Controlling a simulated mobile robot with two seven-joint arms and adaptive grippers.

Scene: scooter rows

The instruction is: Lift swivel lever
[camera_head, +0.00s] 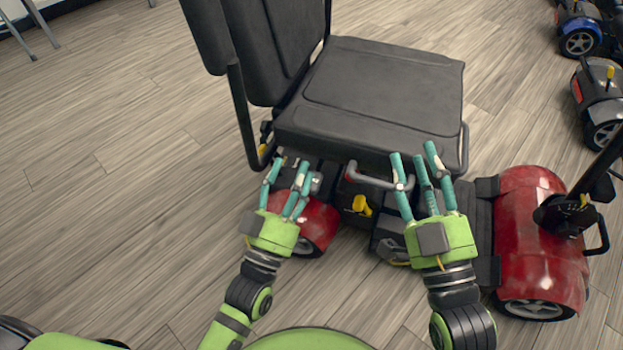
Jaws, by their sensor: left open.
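A red mobility scooter (535,215) with a black padded seat (375,95) stands in front of me. I cannot clearly make out the swivel lever. The area under the seat's near edge is dark and partly hidden by my grippers. A grey looped handle (372,181) and a yellow part (361,206) show below the seat. My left gripper (290,163) is open at the seat's near left corner, above the red rear housing. My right gripper (413,155) has its fingers apart and empty, overlapping the seat's near edge in the picture. I cannot tell whether either touches the scooter.
A black armrest (240,115) hangs beside the backrest (255,45). The black tiller (570,210) rises at the scooter's right end. Other scooters, one blue (578,42) and one dark (598,95), stand at the upper right. The wooden floor on the left is clear.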

